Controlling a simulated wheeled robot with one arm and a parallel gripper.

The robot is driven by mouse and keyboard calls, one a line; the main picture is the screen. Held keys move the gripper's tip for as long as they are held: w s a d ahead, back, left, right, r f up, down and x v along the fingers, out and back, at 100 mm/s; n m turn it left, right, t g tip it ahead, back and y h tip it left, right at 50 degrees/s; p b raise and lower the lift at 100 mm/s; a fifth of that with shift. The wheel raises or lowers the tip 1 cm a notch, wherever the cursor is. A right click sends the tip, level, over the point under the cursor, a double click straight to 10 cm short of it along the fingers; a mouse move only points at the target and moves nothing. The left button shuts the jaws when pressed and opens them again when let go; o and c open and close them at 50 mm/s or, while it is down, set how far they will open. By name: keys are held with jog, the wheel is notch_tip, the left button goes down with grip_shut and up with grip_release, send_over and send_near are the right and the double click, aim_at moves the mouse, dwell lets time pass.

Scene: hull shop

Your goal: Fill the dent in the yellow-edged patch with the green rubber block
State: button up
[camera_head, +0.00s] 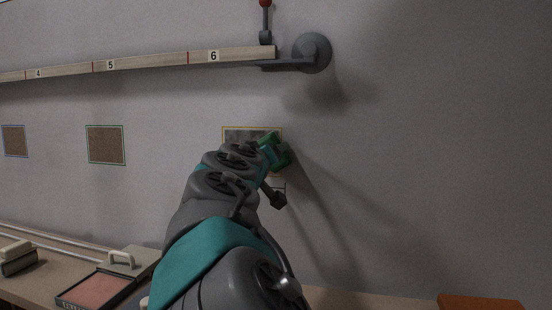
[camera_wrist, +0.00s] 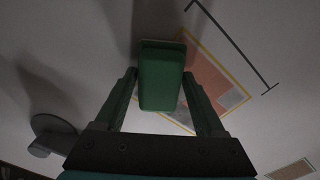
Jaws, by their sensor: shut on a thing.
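The yellow-edged patch (camera_head: 238,132) is on the grey wall ahead, partly hidden behind my arm and gripper. In the wrist view the patch (camera_wrist: 224,68) has a thin yellow border and a mottled inside of pinkish and grey areas. My gripper (camera_wrist: 160,88) is shut on the green rubber block (camera_wrist: 161,72), which stands out between the two fingers toward the wall. The block's far end overlaps the left part of the patch in that view. I cannot tell whether it touches the wall. In the head view my gripper (camera_head: 275,150) covers the patch's lower right side.
Two more framed brown patches (camera_head: 105,146) (camera_head: 14,141) are on the wall to the left. A numbered wooden batten (camera_head: 150,61) ends at a round grey mount (camera_head: 313,52) above. The bench below holds a handled grey block (camera_head: 122,262), a pinkish tray (camera_head: 95,290) and an orange item (camera_head: 480,302).

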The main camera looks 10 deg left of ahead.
aim_at(236, 144)
jog(key=shift+a, duration=1.1)
jog(key=shift+w+a+f+b, duration=0.15)
jog(key=shift+a+b, duration=0.15)
jog(key=shift+a, duration=0.3)
jog(key=shift+w+a+r+p, duration=0.1)
jog(key=shift+a+r+p, duration=0.45)
jog(key=shift+a, duration=1.15)
jog(key=shift+w+a+r+p, duration=0.1)
jog(key=shift+a+p, duration=0.75)
jog(key=shift+a, duration=0.8)
jog(key=shift+w+a+r+p, duration=0.1)
jog(key=shift+a+r+p, duration=0.45)
jog(key=shift+a, duration=1.15)
jog(key=shift+d+f+b, duration=0.15)
jog(key=shift+d+b, duration=1.25)
jog(key=shift+d, duration=0.2)
jog(key=shift+s+d+f+b, duration=0.15)
jog(key=shift+d+b, duration=0.65)
jog(key=shift+d, duration=1.2)
jog(key=shift+s+d+r+b, duration=0.15)
jog(key=shift+d+b, duration=0.65)
jog(key=shift+d, duration=1.15)
jog(key=shift+s+d+f+b, duration=0.15)
jog(key=shift+d+b, duration=0.65)
jog(key=shift+d, duration=1.2)
